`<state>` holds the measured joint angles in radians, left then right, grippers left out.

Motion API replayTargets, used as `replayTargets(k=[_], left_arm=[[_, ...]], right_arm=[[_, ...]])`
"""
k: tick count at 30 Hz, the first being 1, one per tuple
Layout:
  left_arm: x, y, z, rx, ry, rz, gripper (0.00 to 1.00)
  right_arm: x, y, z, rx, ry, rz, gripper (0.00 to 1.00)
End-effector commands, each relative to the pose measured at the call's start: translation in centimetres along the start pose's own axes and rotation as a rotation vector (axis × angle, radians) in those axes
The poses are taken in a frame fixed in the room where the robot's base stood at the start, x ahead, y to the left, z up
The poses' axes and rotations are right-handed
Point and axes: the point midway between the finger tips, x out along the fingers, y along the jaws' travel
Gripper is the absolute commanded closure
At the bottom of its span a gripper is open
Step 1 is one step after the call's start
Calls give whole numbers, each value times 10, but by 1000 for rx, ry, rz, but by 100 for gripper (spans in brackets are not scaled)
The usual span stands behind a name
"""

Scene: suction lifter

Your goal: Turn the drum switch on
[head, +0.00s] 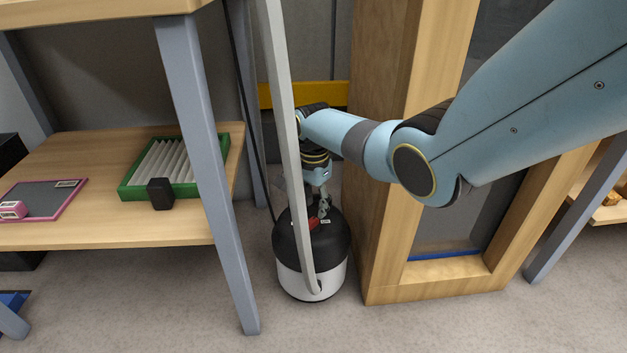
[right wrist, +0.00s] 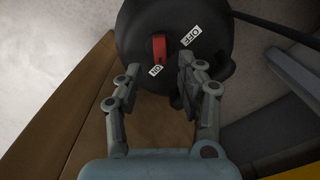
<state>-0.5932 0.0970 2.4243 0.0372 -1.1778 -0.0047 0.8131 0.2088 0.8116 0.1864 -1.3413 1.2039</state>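The drum (head: 290,247) is a round canister with a black top and white lower body, standing on the floor. Its red switch (right wrist: 159,47) shows on the black lid; in the head view the switch (head: 313,224) is partly hidden. An OFF label (right wrist: 191,36) lies to the upper right of the switch. An ON label (right wrist: 155,71) lies close to the switch's lower end. My right gripper (right wrist: 159,77) is open above the lid, its fingers apart with nothing between them; in the head view the gripper (head: 323,203) is small. My left gripper is not in view.
A grey upright tube (head: 285,110) rises in front of the drum. A wooden frame (head: 385,220) stands close on the right. On the left is a shelf (head: 120,235) with a green-framed filter (head: 170,165), its grey leg (head: 205,180) near the drum. Floor in front is clear.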

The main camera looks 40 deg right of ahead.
Motion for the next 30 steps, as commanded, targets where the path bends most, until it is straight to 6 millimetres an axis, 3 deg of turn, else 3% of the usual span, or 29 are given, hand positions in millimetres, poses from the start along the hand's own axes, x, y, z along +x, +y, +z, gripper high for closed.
replayTargets(k=[6, 12, 30], left_arm=[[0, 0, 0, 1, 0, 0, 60], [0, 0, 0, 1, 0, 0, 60], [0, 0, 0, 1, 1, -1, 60]], right_arm=[[-46, 0, -1, 0, 2, -5, 62], [-72, 0, -1, 0, 2, -3, 62], [-78, 0, 0, 0, 1, -1, 62]])
